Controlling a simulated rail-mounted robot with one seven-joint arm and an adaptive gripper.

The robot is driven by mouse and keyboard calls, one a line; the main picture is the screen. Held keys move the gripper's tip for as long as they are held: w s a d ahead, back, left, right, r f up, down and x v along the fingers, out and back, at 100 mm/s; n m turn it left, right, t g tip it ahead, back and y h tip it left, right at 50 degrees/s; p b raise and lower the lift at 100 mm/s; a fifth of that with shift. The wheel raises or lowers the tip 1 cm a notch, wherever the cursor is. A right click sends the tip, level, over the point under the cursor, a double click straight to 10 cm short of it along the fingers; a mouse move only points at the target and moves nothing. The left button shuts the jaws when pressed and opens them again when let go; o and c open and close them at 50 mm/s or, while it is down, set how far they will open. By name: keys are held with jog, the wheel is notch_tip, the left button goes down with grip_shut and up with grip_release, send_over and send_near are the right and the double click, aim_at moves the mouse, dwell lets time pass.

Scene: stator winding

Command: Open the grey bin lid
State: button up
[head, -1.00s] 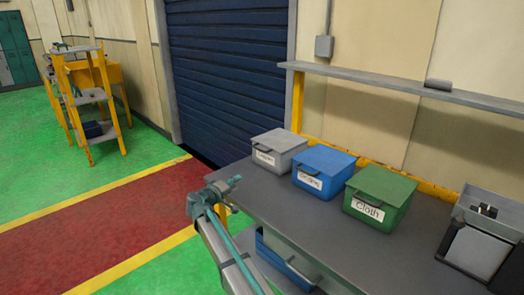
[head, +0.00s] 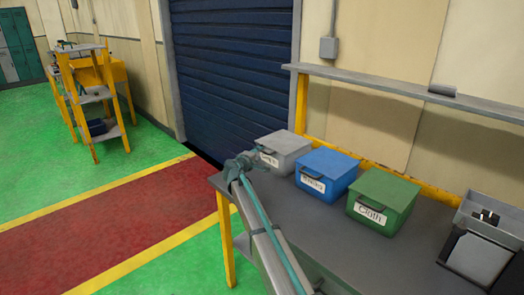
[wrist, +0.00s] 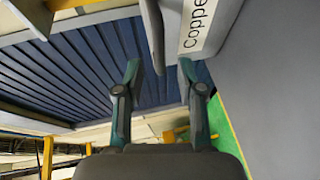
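The grey bin (head: 284,149) stands at the left of the bin row on the workbench, with its lid (head: 283,141) closed. Its front label is partly hidden by my gripper (head: 246,162) in the head view. In the wrist view the label on the grey bin (wrist: 171,30) starts with "coppe", turned sideways. A grey lid handle (wrist: 152,38) projects towards the gap between my fingertips, closer to the left one. My gripper (wrist: 160,68) is open, its two fingers apart and holding nothing. Whether a finger touches the handle, I cannot tell.
A blue bin (head: 327,171) and a green bin (head: 384,195) labelled "Cloth" stand to the right on the grey workbench (head: 320,225). A shelf (head: 400,88) runs above the back edge. A grey metal box (head: 482,250) sits at the right. Open floor lies left of the bench.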

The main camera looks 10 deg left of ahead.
aim_at(262, 151)
jog(key=p+x, duration=0.1)
jog(key=x, duration=0.4)
jog(key=shift+f, duration=0.1)
grip_shut()
